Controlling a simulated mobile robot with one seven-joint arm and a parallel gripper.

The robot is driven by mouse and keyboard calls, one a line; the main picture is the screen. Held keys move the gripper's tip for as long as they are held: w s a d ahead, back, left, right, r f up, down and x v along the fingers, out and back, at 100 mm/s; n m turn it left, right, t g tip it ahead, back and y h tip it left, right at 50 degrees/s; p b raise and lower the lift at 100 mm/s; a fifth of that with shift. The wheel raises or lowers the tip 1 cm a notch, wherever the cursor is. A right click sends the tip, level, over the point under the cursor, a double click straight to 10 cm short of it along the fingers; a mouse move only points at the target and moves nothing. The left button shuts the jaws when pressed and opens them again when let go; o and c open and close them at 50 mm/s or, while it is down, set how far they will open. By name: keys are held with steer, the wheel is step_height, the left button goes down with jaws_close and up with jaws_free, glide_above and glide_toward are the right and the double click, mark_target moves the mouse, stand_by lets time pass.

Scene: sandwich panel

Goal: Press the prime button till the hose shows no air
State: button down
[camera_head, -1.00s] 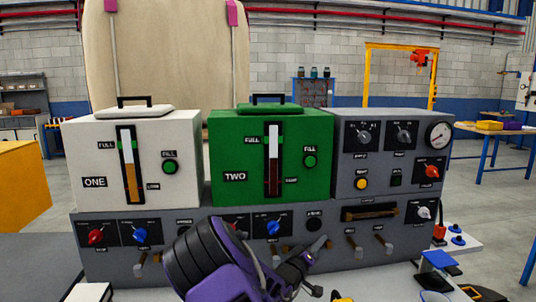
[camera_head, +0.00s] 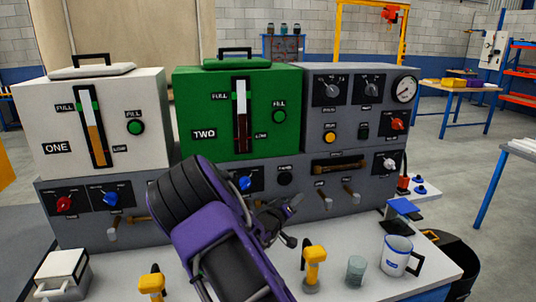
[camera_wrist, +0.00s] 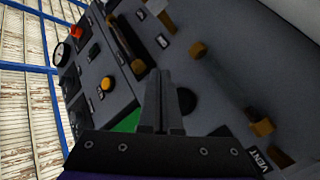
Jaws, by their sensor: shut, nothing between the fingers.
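A round black button (camera_head: 284,179) sits on the grey lower panel under a small label I cannot read. In the wrist view the black button (camera_wrist: 187,101) is just right of my fingers, partly hidden. A slot window (camera_head: 340,166) to its right shows a brown, tube-like content; it also shows in the wrist view (camera_wrist: 124,42). Whether it holds air, I cannot tell. My gripper (camera_head: 294,203) is shut and empty, in front of and slightly below the button; contact is not visible. Its fingertips (camera_wrist: 160,76) point toward the panel.
A yellow button (camera_head: 330,137) and a gauge (camera_head: 405,89) are on the upper right box. Green tank TWO (camera_head: 205,110) and white tank ONE (camera_head: 55,110) stand left. A mug (camera_head: 396,255), a grey cup (camera_head: 356,271) and yellow-topped items (camera_head: 314,265) stand in front.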

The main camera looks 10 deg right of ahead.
mark_target(285, 179)
step_height(285, 179, down, 3)
steer(key=s+d+m+g+y, duration=0.2)
steer(key=d+m+g+y, duration=0.1)
steer(key=m+y, duration=0.25)
steer(key=s+a+r+m+y+b, duration=0.1)
steer(key=a+r+m+y, duration=0.1)
steer(key=r+y, duration=0.4)
steer(key=shift+s+a, duration=0.15)
steer(key=shift+a, duration=0.6)
steer(key=shift+w+f+p, duration=0.1)
steer(key=shift+w+p, duration=3)
steer(key=shift+w, duration=1.3)
